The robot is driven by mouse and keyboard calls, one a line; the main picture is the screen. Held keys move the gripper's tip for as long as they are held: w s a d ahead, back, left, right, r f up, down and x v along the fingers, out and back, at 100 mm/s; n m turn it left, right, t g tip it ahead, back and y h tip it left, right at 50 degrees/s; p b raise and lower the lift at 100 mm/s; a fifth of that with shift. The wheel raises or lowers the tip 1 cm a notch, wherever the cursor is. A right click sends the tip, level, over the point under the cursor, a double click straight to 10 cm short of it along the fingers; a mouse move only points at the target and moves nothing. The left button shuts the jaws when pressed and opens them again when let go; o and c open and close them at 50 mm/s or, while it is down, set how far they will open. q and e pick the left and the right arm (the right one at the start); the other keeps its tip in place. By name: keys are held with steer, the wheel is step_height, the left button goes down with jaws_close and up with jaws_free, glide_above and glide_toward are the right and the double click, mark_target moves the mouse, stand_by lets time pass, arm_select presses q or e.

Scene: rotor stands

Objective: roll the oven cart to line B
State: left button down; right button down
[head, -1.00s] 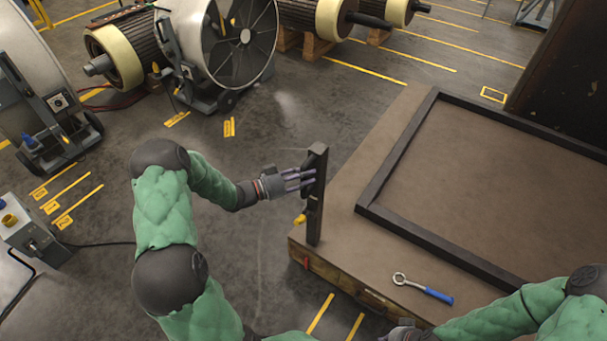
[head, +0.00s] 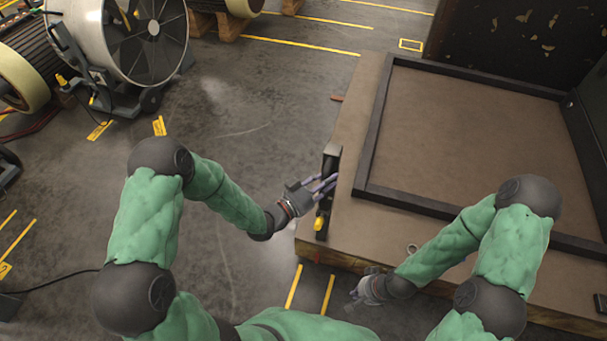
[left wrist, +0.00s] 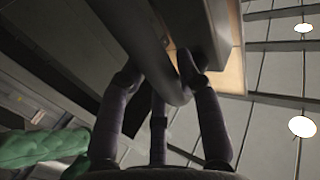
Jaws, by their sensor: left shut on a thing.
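The oven cart (head: 268,262) is a broad, low platform with a brown top, a raised dark frame (head: 366,150) and a dark upright handle (head: 331,162) at its left edge. My left gripper (head: 326,184) is shut on this handle. In the left wrist view its fingers (left wrist: 160,88) wrap around a dark curved bar. My right gripper (head: 352,299) is by the cart's near edge, apart from the handle; its fingers are too small to judge. Yellow floor lines (head: 293,287) run near the cart's front left corner; no letter is readable on them.
A large drum fan (head: 140,40) stands at upper left, with rotors on stands (head: 22,75) beside it. A dark scuffed panel (head: 510,45) rises behind the cart.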

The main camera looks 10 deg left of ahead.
arm_select(q)
steer(key=s+d, duration=0.1)
steer(key=d, duration=0.9)
steer(key=shift+d+b, duration=0.15)
steer(key=shift+b, duration=0.2)
steer(key=c, duration=1.2)
jaws_free()
steer(key=o, duration=0.4)
steer(key=shift+d, duration=0.25)
steer(key=shift+c, duration=0.2)
steer(key=shift+a, duration=0.15)
steer(key=v, duration=1.2)
